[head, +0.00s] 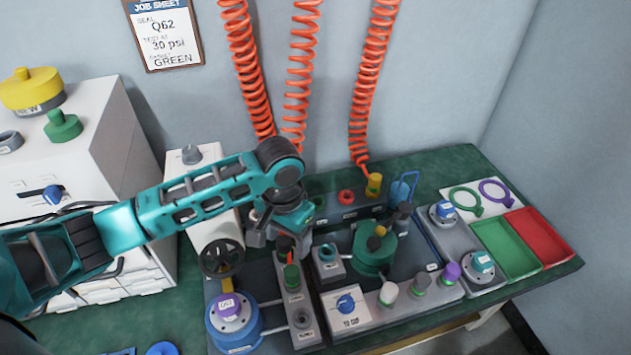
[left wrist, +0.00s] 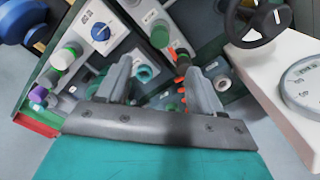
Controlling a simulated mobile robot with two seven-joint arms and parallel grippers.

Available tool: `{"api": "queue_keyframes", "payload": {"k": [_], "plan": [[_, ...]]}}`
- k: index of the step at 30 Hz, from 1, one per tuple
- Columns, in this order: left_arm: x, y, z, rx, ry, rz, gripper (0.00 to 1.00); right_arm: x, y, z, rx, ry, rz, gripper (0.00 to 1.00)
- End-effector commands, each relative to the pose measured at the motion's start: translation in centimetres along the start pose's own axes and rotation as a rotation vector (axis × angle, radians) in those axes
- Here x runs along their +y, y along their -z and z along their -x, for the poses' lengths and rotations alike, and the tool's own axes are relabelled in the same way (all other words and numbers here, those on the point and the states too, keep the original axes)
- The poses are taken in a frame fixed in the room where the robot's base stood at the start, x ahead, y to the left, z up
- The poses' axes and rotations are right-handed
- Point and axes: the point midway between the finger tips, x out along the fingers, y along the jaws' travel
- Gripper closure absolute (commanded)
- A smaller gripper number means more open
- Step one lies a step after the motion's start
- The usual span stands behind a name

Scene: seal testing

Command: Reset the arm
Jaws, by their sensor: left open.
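My left arm (head: 205,197) reaches in from the left over the bench. My left gripper (head: 280,242) points down above the middle of the green bench, over a grey strip with a green knob (head: 291,277). In the left wrist view the gripper (left wrist: 161,90) has its two fingers apart with nothing between them. Part of the bench gear below is hidden by the gripper and wrist. My right gripper is not in view.
A black handwheel (head: 222,258) on a white box stands close left of the gripper. A blue canister (head: 233,322), a green cylinder (head: 374,252) and several knobs crowd the bench. Red coiled hoses (head: 298,80) hang behind. Green (head: 506,248) and red (head: 541,236) trays lie right.

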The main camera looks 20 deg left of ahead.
Motion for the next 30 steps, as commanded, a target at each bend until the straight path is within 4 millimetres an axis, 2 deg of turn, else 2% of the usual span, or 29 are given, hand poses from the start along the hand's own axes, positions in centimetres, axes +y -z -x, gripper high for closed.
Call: {"api": "queue_keyframes", "payload": {"k": [4, 7, 15, 20, 24, 30], "plan": [[0.1, 0.0, -0.1, 0.002, -0.002, -0.001, 0.34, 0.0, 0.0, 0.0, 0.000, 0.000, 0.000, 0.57], [0.9, 0.0, -0.7, 0.025, -0.026, -0.008, 0.34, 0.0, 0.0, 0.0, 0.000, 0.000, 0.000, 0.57], [6.4, 0.3, -4.6, 0.271, -0.194, -0.042, 0.34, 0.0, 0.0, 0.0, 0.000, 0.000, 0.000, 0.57], [8.4, 0.1, -6.2, 0.457, -0.254, -0.030, 0.34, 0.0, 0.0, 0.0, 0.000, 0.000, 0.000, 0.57], [8.9, -0.9, -7.1, 0.610, -0.256, -0.007, 0.34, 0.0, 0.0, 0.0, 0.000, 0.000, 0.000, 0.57], [7.5, -3.8, -7.9, 0.801, -0.174, 0.025, 0.34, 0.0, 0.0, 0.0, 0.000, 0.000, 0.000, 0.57]]}}
